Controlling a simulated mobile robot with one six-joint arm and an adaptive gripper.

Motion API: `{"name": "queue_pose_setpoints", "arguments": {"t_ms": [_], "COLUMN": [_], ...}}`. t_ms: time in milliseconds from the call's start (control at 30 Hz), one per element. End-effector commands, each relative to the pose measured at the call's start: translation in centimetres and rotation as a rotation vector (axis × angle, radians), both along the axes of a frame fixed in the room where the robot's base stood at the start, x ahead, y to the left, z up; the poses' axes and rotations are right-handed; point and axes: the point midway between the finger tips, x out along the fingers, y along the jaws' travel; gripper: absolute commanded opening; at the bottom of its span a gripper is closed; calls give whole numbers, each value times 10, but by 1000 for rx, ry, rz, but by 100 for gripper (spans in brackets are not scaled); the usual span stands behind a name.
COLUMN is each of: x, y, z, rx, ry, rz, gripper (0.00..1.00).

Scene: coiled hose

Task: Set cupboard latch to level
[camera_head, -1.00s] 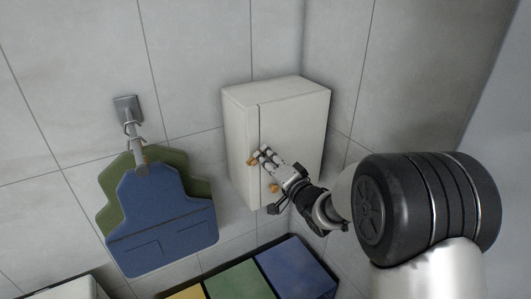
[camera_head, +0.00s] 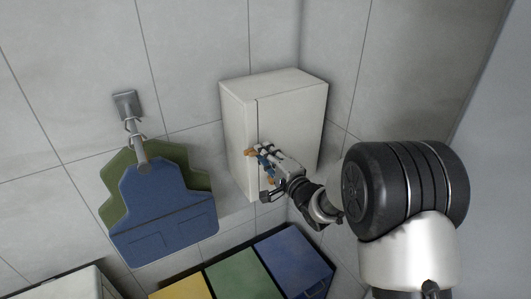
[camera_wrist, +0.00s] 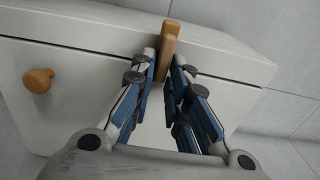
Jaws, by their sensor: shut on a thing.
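The wooden cupboard latch (camera_wrist: 170,45) lies across the door seam in the wrist view, roughly at a right angle to it. In the head view only its orange-brown end (camera_head: 250,153) shows at the seam, left of my fingertips. My gripper (camera_wrist: 166,75) is shut on the latch, with blue-padded fingers on both sides of its near end. The gripper also shows in the head view (camera_head: 260,152), at the cupboard's front. The white cupboard (camera_head: 237,130) is on the wall, with its door shut. The fingers hide part of the latch.
A round wooden knob (camera_wrist: 38,80) stands out from the door at left in the wrist view. Blue and green aprons (camera_head: 165,215) hang from a wall hook (camera_head: 127,106) left of the cupboard. Yellow, green and blue bins (camera_head: 240,275) stand below.

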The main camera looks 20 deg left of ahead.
Motion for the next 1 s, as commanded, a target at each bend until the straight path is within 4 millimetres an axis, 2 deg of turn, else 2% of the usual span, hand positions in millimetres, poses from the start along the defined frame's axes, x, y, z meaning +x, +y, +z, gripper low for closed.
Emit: {"name": "queue_pose_setpoints", "arguments": {"t_ms": [367, 400, 600, 867, 1000], "x": [0, 0, 0, 0, -5], "y": [0, 0, 0, 0, -7], "z": [1, 1, 0, 0, 0], "rx": [5, 5, 3, 3, 1], "ry": [3, 3, 2, 3, 3], "rz": [-1, -1, 0, 0, -2], "gripper": [0, 18, 30, 30, 30]}}
